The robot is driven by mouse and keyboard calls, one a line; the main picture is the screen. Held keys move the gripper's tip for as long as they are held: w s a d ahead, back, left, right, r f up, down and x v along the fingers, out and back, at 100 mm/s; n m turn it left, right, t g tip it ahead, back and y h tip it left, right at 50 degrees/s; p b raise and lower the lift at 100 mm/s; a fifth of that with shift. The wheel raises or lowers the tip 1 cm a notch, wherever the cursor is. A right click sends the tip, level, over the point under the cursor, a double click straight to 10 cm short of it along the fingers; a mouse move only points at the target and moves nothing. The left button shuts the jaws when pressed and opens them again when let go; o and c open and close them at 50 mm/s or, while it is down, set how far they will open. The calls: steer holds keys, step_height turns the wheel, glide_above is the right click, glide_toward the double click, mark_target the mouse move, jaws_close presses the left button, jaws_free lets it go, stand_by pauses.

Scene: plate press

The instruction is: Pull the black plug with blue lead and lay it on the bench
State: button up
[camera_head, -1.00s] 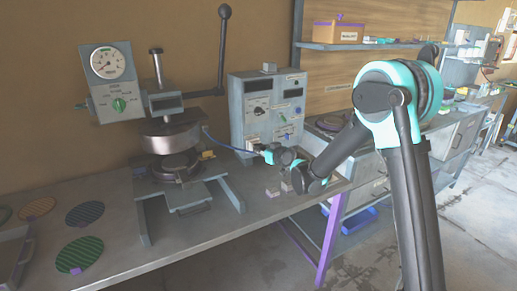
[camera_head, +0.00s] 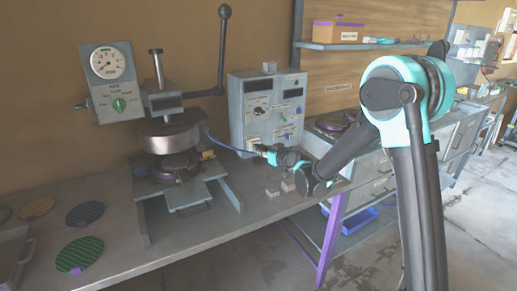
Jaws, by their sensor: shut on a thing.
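The grey control box (camera_head: 265,108) stands at the back of the bench (camera_head: 235,228), with a dial, switches and labels on its front. A blue lead (camera_head: 226,145) runs from the press to the lower front of the box, ending at my gripper. My gripper (camera_head: 259,149) is in front of the box's lower left and is shut on the black plug at the lead's end. The plug itself is mostly hidden and too small to make out. I cannot tell whether it is still in its socket.
The press (camera_head: 172,140), with its gauge and tall lever, stands left of the box. Small blocks (camera_head: 280,190) lie below my gripper. Round plates (camera_head: 85,214) lie at the left. Bare bench top shows at the front middle.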

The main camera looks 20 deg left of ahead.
steer(key=shift+v, duration=2.2)
steer(key=shift+d, duration=0.1)
steer(key=w+d+m+t+h, duration=0.2)
steer(key=w+d, duration=0.4)
steer(key=d, duration=0.4)
steer(key=w+d+m+t+h, duration=0.2)
steer(key=w+d+m+h, duration=0.1)
steer(key=w+d, duration=0.55)
steer(key=w+d+m+h, duration=0.1)
steer(key=d+m+h, duration=0.1)
steer(key=d, duration=1.3)
steer(key=w+d+f+m+t+h, duration=0.1)
steer(key=w+d+m+h, duration=0.1)
steer(key=d, duration=1.2)
steer(key=shift+w+d+m+h, duration=0.25)
steer(key=shift+d+m+h, duration=0.2)
steer(key=shift+h, duration=0.75)
steer(key=shift+a, duration=0.1)
